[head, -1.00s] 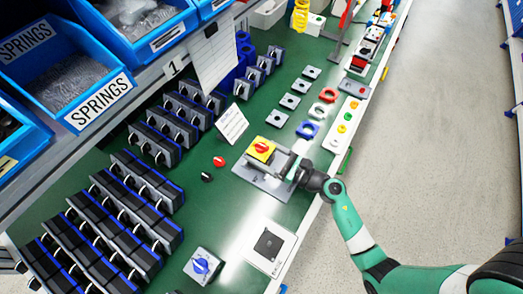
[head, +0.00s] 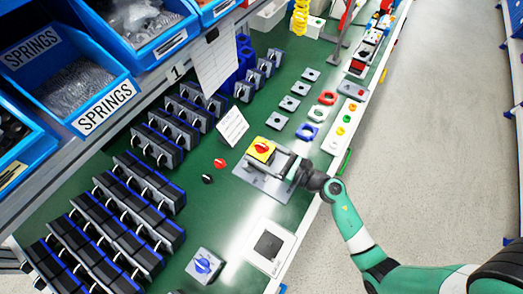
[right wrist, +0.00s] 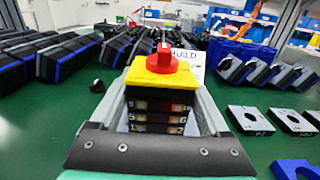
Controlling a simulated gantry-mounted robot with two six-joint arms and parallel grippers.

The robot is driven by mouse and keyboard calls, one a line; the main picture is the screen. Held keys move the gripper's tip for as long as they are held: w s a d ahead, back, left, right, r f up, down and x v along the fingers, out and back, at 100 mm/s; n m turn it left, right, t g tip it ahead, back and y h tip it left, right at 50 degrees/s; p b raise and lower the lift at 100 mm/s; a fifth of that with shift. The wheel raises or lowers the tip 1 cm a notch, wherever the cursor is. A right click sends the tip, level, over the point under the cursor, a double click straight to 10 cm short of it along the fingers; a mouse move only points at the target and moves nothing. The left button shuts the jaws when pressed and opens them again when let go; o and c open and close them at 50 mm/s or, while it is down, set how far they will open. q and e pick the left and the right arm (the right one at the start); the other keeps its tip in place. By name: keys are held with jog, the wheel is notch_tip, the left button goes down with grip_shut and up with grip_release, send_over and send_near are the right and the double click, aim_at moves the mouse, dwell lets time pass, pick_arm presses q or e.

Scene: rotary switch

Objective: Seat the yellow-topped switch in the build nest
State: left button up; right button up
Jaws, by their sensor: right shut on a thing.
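The yellow-topped switch (head: 261,150) has a yellow plate and a red knob. In the right wrist view the switch (right wrist: 157,80) stands upright between the fingers, with its dark stacked body below the yellow top. My right gripper (head: 277,158) is shut on it. The switch is over the grey metal plate (head: 272,188) on the bench, beside the white build card (head: 232,126). The build nest itself is not clearly visible; the switch and gripper cover much of the plate. I cannot tell whether the switch touches it. My left gripper is not in view.
Rows of dark switch bodies (head: 125,225) fill the left of the bench. A red knob (head: 220,163) and a black knob (head: 207,179) lie nearby. A white framed square (head: 268,245) and a blue-knobbed switch (head: 204,265) are at the front. Grey plates (head: 289,103) lie behind.

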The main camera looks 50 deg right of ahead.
aim_at(262, 145)
jog(key=shift+f+b, duration=0.6)
jog(key=shift+f, duration=0.1)
jog(key=shift+r, duration=0.1)
notch_tip(262, 145, up, 9)
jog(key=p, duration=0.8)
jog(key=shift+p, duration=0.35)
jog(key=s+a+f+n+y+b, duration=0.2)
jog(key=s+a+b, duration=0.1)
jog(key=a+b, duration=0.3)
jog(key=s+r+p, duration=0.1)
jog(key=r+p, duration=1.8)
jog(key=s+r+p, duration=0.2)
jog(key=r+p, duration=1.7)
jog(key=p, duration=0.1)
jog(key=shift+s+a+r+g+p, duration=0.15)
jog(key=shift+s+a+g+p, duration=0.15)
jog(key=shift+a, duration=0.1)
